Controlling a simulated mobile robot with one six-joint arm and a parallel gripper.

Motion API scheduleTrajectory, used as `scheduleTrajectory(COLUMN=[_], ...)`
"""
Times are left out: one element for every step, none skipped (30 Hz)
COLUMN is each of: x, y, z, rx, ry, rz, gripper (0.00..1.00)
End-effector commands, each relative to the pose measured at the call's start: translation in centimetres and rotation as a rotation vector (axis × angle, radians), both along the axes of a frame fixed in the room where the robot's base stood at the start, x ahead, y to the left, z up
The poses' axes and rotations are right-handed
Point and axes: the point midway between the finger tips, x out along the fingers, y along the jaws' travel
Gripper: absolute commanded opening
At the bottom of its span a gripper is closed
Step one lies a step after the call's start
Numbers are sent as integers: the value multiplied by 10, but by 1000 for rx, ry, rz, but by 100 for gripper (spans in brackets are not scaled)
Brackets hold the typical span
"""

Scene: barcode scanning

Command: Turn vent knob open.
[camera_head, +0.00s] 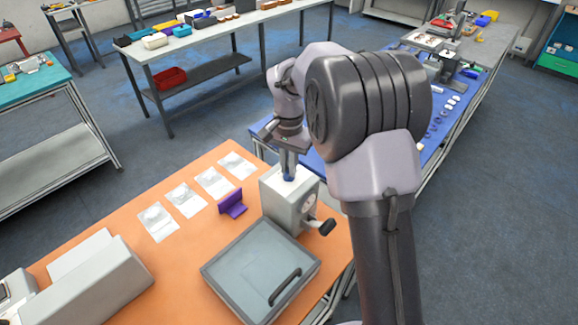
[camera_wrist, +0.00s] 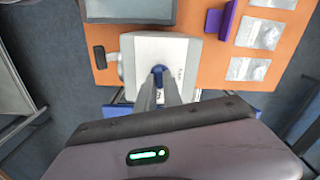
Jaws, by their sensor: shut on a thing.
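The vent knob (camera_wrist: 158,72) is a small blue knob on top of a white box-shaped machine (camera_head: 283,203). The machine stands near the right end of the orange table and has a black-ended crank handle (camera_head: 326,227) on its side. My gripper (camera_head: 288,172) points down onto the top of the machine and is shut on the blue knob. In the wrist view its two fingers (camera_wrist: 158,92) close around the knob and hide part of it. Which way the knob is turned cannot be told.
A grey lidded case (camera_head: 258,262) lies in front of the machine. A purple stand (camera_head: 232,204) and several clear packets (camera_head: 186,200) are to its left on the orange table (camera_head: 190,252). A blue-topped bench (camera_head: 310,165) with small parts stands behind.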

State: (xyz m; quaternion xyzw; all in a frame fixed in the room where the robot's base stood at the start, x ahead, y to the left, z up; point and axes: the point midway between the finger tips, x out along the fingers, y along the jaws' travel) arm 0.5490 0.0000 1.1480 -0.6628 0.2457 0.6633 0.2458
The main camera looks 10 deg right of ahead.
Motion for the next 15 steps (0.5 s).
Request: scheduleTrajectory(x=[1,1,1,1,1,1,1,1,1,1,1,1,1,1,1], y=[0,0,0,0,0,0,0,0,0,0,0,0,0,0,0], z=[1,1,1,1,1,1,1,1,1,1,1,1,1,1,1], rx=[0,0,0,0,-1,-1,-1,-1,-1,-1,-1,-1,-1,-1,-1], ry=[-4,-4,-4,-4,-4,-4,-4,-4,-4,-4,-3,-3,-3,-3,-3], rz=[-30,-53,-80,-99,-118,-141,-157,-173,-190,-204,-215,-229,-239,-247,-256], gripper=[0,0,0,0,0,0,0,0,0,0,0,0,0,0,0])
